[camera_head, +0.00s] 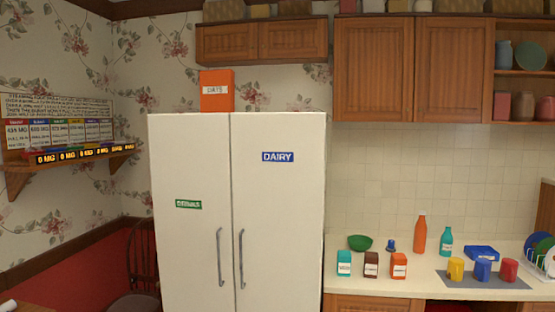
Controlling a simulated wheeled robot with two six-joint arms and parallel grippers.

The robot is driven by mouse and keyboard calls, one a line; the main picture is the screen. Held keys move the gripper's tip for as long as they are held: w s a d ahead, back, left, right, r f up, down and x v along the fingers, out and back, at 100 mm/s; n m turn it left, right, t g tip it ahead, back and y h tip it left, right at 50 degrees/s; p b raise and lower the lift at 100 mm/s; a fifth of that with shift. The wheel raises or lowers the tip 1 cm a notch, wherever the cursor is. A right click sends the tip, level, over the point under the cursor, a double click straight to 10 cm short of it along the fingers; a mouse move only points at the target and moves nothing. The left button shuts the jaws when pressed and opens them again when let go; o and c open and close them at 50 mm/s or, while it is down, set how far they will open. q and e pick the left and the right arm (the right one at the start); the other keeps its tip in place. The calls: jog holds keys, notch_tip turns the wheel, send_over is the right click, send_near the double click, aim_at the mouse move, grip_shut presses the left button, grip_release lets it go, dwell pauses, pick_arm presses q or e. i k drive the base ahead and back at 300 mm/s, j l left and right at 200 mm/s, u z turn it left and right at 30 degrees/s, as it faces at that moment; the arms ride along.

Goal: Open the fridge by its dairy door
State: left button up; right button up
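A white two-door fridge (190,150) stands left of the middle in the head view. Its right door (285,210) carries a blue label reading DAIRY (278,156). Its left door (188,245) carries a green label (188,204) whose text is too small to read surely. Each door has a grey vertical bar handle beside the centre seam: the dairy door's handle (241,258) is right of it and the other handle (220,256) left of it. Both doors look shut. Neither of my grippers is in view. The fridge's bottom is cut off by the frame.
A counter (370,287) adjoins the fridge's right side, with canisters (371,264), bottles (419,234), a green bowl (360,242) and mugs (482,269). An orange box (217,90) stands on the fridge. A dark chair (141,258) is at left.

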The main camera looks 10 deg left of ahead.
aim_at(279, 158)
jog(key=i+l, duration=0.95)
jog(key=l, duration=0.2)
